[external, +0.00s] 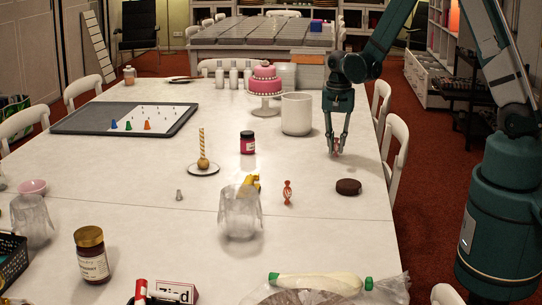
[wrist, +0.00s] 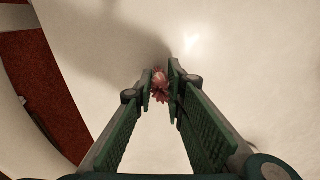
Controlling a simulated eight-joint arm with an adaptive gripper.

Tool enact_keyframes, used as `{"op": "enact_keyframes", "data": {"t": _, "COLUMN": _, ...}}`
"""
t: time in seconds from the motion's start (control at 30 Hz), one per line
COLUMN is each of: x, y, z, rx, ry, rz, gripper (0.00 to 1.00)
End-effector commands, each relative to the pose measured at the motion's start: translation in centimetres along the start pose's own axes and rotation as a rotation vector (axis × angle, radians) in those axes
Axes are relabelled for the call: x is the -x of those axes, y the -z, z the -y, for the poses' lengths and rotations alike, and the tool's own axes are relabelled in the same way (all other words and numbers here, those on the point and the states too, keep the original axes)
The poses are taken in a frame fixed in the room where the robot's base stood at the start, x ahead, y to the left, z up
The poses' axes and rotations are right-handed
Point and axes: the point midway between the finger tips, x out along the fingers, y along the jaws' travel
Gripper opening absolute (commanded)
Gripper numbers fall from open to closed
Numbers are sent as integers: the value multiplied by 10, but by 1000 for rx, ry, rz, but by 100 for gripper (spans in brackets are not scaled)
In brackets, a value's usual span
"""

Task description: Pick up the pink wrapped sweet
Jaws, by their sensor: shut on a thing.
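The pink wrapped sweet (wrist: 159,84) shows between my fingertips in the wrist view, with its darker, frilled wrapper end below the round pink middle. My gripper (wrist: 161,86) is shut on it. In the external view my gripper (external: 337,150) points straight down at the right side of the white table, and a small bit of pink shows between its tips. I cannot tell whether the sweet still touches the table.
A white pot (external: 297,114) and a pink cake on a stand (external: 265,84) are left of my gripper. A brown disc (external: 348,187) and an orange wrapped sweet (external: 287,192) lie nearer the camera. A chair (external: 396,152) stands at the right table edge.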

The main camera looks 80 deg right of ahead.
Motion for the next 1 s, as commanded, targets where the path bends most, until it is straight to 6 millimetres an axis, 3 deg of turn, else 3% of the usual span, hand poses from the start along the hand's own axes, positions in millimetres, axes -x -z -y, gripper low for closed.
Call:
{"op": "enact_keyframes", "data": {"t": 0.37, "x": 20, "y": 0, "z": 0, "rx": 0, "ry": 0, "rz": 0, "gripper": 8}}
{"op": "enact_keyframes", "data": {"t": 1.0, "x": 94, "y": 0, "z": 0, "rx": 0, "ry": 0, "rz": 0, "gripper": 8}}
